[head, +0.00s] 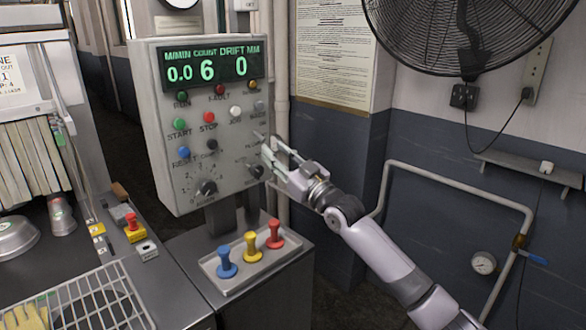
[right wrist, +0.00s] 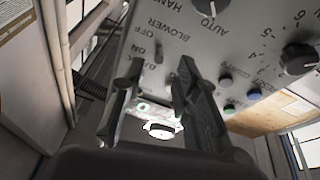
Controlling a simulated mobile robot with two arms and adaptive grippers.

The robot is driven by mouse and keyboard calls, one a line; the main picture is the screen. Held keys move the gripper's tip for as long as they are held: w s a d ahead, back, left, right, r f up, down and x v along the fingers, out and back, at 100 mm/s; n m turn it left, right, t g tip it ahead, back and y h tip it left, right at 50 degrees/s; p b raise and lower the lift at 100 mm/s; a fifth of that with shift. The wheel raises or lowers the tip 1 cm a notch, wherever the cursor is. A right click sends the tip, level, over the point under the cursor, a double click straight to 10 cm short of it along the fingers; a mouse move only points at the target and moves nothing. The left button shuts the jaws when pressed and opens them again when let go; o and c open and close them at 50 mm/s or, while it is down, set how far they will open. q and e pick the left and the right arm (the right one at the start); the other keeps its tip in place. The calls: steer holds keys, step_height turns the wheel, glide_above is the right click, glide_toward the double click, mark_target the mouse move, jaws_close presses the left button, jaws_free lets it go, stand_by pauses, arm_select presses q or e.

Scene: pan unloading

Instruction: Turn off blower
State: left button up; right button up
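The blower switch (right wrist: 158,51) is a small metal toggle on the grey control panel (head: 168,190), with BLOWER, ON and OFF lettering beside it in the right wrist view. In the head view it is too small to read, near the panel's right edge. My right gripper (head: 268,149) is at that edge, with its fingers pointing at the panel. In the right wrist view its two dark fingertips (right wrist: 161,76) are apart, with a gap between them, and the toggle shows just beyond this gap. Contact with the toggle cannot be told. My left gripper is not in view.
A dark rotary knob (right wrist: 208,9) marked HAND and AUTO sits near the switch. Panel buttons, including a red STOP button (head: 209,118), lie to the left. A black wire fan (head: 468,25) hangs at upper right.

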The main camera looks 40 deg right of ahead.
steer(key=v, duration=0.6)
steer(key=shift+s, duration=0.35)
steer(key=shift+f, duration=0.1)
